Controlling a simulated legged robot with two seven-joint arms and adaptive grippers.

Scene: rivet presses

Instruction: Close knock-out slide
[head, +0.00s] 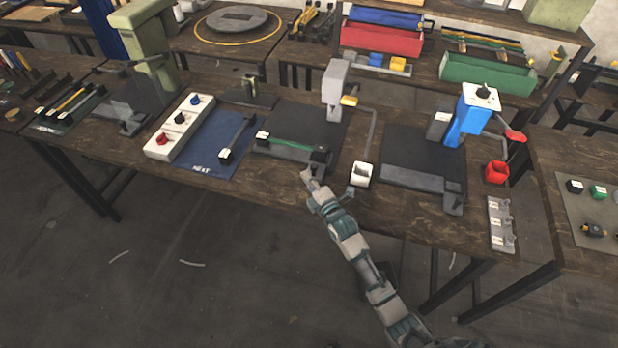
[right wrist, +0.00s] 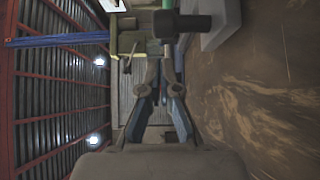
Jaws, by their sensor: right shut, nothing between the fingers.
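A grey press (head: 335,85) with a dark base plate stands mid-table. Along its front edge runs a green bar (head: 290,143) with a white-labelled block at its left end. A dark knob-like block (head: 320,155) sits at its right end; I take this to be the knock-out slide. My right gripper (head: 307,174) is shut and empty, just in front of this block at the table's front edge. In the right wrist view its fingers (right wrist: 166,68) are together, with a dark knob (right wrist: 182,24) just beyond the tips. Contact cannot be told. My left gripper is out of view.
A blue press (head: 474,115) with a red cup (head: 496,172) is further right. A blue mat (head: 212,148) and a white button box (head: 180,127) lie left. Open floor lies in front.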

